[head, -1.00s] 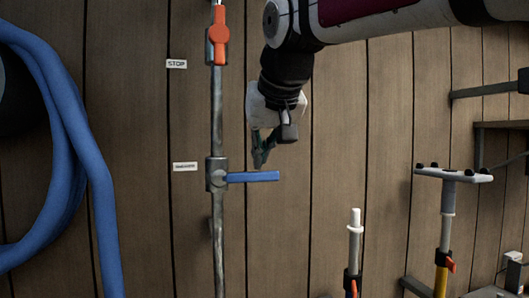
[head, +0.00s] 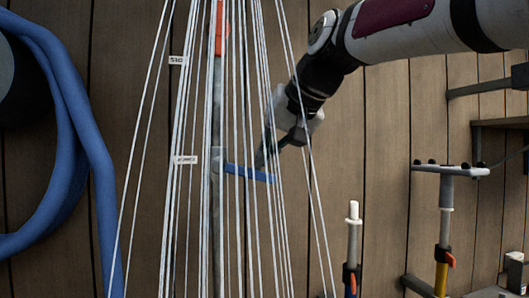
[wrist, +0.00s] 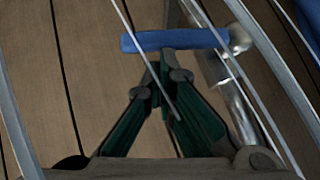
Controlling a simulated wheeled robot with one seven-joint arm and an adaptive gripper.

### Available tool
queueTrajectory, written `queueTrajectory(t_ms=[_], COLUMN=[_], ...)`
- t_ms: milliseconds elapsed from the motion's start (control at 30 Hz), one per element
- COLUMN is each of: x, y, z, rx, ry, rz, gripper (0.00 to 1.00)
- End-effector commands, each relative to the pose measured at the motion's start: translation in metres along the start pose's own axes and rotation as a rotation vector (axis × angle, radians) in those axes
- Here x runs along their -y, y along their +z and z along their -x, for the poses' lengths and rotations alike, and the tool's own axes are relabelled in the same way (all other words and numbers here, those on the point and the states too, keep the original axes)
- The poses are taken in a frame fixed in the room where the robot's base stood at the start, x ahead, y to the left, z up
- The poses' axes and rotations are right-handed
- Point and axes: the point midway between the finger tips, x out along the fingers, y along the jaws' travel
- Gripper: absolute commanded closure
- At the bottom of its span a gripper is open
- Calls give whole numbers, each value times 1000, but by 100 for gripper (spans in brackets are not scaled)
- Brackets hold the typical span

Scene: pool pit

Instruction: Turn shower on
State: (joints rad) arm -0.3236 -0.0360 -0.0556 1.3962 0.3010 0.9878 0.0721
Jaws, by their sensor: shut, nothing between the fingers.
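A blue lever handle (head: 250,173) sticks out to the right from a valve on a vertical metal pipe (head: 217,235) against the wood wall. It tilts slightly down to the right. Thin white water streams (head: 272,200) fall in front of the pipe and lever. My gripper (head: 261,160) is shut and empty, at the lever's upper side toward its free end. The wrist view shows the blue lever (wrist: 172,39) just beyond my closed fingertips (wrist: 157,85); I cannot tell whether they touch. The streams partly hide the valve body.
An orange-red handle (head: 219,32) is higher on the pipe, partly behind the streams. Small labels (head: 186,160) are left of the pipe. A blue hose (head: 95,165) hangs at left. Pipe stands (head: 353,240) are at lower right, with shelves at far right.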

Motion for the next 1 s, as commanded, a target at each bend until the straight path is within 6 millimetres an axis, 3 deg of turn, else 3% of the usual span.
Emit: queueTrajectory(t_ms=[33,400,1000], x=[-8,-18,-12], y=[3,24,58], z=[-10,-32,-64], rx=[0,-1,2], ry=[-29,-272,-629], rz=[-35,-273,-627], gripper=[100,100,100])
